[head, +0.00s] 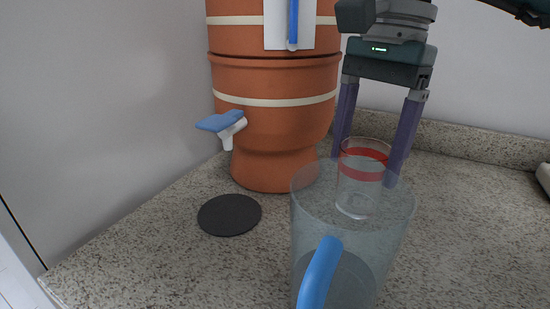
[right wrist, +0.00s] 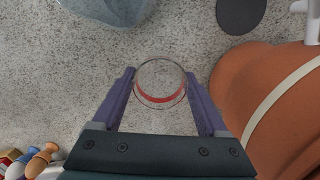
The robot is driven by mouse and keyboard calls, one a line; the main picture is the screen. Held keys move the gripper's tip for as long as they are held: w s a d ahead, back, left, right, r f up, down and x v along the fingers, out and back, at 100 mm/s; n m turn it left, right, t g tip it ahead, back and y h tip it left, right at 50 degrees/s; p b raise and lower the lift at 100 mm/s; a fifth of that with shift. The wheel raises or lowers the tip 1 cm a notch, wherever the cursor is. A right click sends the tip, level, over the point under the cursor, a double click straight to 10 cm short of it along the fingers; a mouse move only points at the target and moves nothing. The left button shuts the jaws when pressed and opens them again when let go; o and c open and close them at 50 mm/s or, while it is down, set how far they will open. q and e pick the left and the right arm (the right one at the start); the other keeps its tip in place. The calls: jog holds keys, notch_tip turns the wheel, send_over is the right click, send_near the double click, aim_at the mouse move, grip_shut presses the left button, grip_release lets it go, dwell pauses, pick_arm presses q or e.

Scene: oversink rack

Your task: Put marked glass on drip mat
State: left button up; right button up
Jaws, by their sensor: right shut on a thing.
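The marked glass (head: 360,178) is a clear tumbler with a red band near its rim. In the head view it is upright, partly seen through a clear pitcher. My right gripper (head: 365,168) comes from above with a purple finger on each side of the glass and is shut on it. The right wrist view looks down into the glass (right wrist: 160,82) between the fingers (right wrist: 160,74). I cannot tell whether its base touches the counter. The drip mat (head: 229,215) is a bare dark disc, left of the glass; it also shows in the right wrist view (right wrist: 240,12). My left gripper is not in view.
A clear pitcher with a blue handle (head: 318,272) stands in front of the glass. A terracotta dispenser (head: 275,120) with a blue-lever tap (head: 222,122) stands behind the mat, the tap near above it. Several small items (right wrist: 38,160) lie lower left in the wrist view.

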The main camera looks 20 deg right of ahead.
jog(key=shift+f, duration=2.1)
jog(key=shift+f, duration=0.1)
jog(key=shift+f+b, duration=0.15)
jog(key=shift+b, duration=0.2)
jog(key=o, duration=1.4)
